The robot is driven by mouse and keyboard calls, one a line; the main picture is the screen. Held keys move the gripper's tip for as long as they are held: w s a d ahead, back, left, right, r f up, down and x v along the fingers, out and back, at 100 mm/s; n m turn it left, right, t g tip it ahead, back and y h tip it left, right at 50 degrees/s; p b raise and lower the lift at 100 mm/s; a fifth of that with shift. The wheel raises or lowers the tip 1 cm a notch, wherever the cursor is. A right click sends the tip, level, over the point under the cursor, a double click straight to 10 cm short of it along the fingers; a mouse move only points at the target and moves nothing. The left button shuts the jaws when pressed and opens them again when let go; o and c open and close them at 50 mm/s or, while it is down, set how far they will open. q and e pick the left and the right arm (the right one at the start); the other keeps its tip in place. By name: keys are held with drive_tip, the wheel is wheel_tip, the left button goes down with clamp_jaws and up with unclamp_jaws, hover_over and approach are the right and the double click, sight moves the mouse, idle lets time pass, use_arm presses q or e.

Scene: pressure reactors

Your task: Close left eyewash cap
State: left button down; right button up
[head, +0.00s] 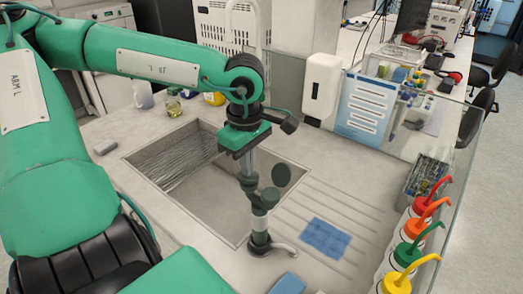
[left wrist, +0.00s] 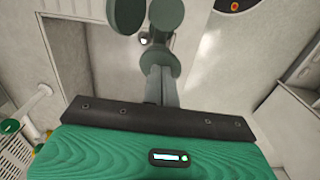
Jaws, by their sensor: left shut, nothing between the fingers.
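The eyewash (head: 259,222) stands upright at the sink's right edge, with a grey-green body and dark green heads. One round green cap (head: 282,175) stands raised, tilted up at the right. Another green part (head: 248,184) is at the left, just below my left gripper (head: 249,172). In the left wrist view, green round parts of the eyewash (left wrist: 127,15) show at the top, beyond the fingers (left wrist: 157,75). The left gripper is shut and empty, pointing down over the eyewash. I cannot tell whether its tips touch the left part. My right gripper is not in view.
The sink basin (head: 190,165) lies left of the eyewash. A blue cloth (head: 325,237) lies on the draining board at right. Wash bottles with coloured caps (head: 405,255) stand at the far right beside a clear screen. A dispenser (head: 321,85) is behind.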

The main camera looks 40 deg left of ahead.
use_arm(q)
drive_tip(key=shift+f+b, duration=0.65)
drive_tip(key=shift+f, duration=0.05)
drive_tip(key=shift+r, duration=0.15)
drive_tip(key=shift+r+p, duration=1.85)
drive_tip(key=shift+r, duration=1.6)
drive_tip(key=shift+f, duration=0.1)
